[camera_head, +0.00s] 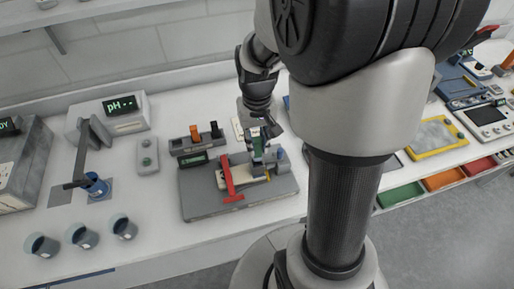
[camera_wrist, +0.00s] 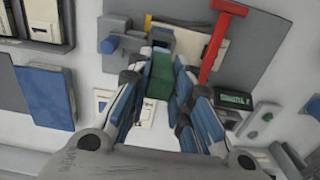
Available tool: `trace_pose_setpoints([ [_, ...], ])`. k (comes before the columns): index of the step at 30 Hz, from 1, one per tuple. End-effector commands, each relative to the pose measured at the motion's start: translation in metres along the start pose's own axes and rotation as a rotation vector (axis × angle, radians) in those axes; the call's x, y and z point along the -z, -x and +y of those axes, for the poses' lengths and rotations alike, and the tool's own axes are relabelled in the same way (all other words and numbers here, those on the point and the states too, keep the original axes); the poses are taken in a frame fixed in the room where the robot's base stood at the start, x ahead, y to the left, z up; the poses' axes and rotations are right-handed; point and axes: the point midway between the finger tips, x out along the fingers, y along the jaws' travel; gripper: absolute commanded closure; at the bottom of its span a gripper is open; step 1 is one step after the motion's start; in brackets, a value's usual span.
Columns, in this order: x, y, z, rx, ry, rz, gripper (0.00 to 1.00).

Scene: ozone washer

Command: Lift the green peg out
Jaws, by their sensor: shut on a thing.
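The green peg (camera_wrist: 160,76) is between the two fingers of my gripper (camera_wrist: 160,84) in the wrist view. My gripper is shut on it. In the head view the gripper (camera_head: 263,140) reaches down over the grey base plate (camera_head: 200,207), near its back right part, and the peg (camera_head: 257,150) shows as a small green piece there. Whether the peg's lower end is still in its seat is hidden. A red T-shaped handle (camera_head: 228,178) lies on the plate left of the gripper. A blue knob (camera_wrist: 109,45) is on the plate too.
A block with an orange and a black peg (camera_head: 196,140) stands behind the plate's left side. A pH meter (camera_head: 108,115) and several grey cups (camera_head: 83,236) are to the left. My arm hides part of the bench on the right.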

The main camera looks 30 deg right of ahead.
Motion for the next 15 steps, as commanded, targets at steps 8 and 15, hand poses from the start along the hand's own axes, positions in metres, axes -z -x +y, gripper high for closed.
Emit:
trace_pose_setpoints([
  [8,0.001,0.080,0.000,0.000,0.000,0.007,1.00],
  [15,0.001,0.120,0.000,0.000,0.000,0.004,1.00],
])
